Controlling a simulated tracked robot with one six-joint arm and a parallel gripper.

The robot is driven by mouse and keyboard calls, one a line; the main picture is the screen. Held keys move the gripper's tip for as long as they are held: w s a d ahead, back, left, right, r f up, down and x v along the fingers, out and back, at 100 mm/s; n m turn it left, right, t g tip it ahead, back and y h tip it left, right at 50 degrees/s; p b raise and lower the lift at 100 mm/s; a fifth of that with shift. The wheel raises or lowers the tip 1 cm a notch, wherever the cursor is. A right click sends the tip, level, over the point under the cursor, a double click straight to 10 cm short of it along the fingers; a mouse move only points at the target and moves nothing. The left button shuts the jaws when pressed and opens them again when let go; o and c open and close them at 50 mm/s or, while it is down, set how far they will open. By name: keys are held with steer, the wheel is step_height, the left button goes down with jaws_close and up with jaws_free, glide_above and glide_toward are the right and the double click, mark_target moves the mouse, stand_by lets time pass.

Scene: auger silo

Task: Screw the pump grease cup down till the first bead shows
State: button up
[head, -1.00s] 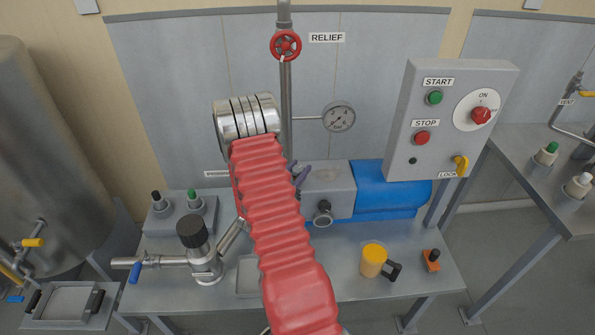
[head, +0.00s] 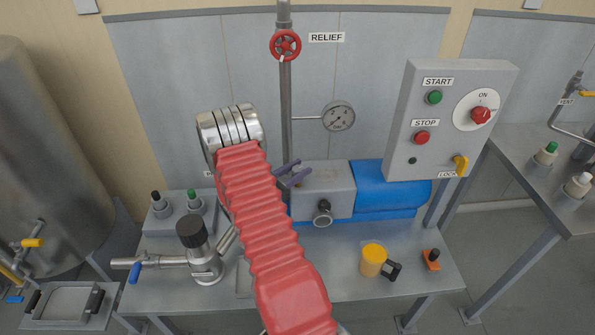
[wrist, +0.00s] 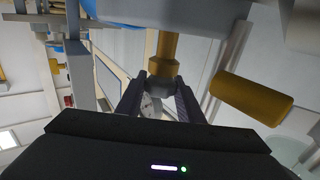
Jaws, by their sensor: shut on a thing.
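The pump grease cup (wrist: 162,68) is a brass-coloured stepped piece in the wrist view, set against a pale grey body above it. My gripper (wrist: 160,95) has its two dark fingers on either side of the cup's lower end, shut on it. In the head view my gripper (head: 291,173) shows as dark purplish fingers at the left top of the grey pump housing (head: 328,190). The cup is tiny there and mostly hidden by the fingers. I cannot make out a grease bead.
A brass-coloured cylinder (wrist: 252,97) lies close right of the fingers in the wrist view. A blue motor (head: 388,188) adjoins the pump. A control box (head: 450,120) stands at right, a gauge (head: 338,116) behind. A yellow cup (head: 373,260) stands on the bench front.

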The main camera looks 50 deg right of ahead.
mark_target(298, 168)
steer(key=shift+d, duration=0.1)
steer(key=o, duration=1.1)
steer(key=shift+c, duration=0.2)
steer(key=shift+r, duration=0.1)
steer(key=shift+r, duration=4.85)
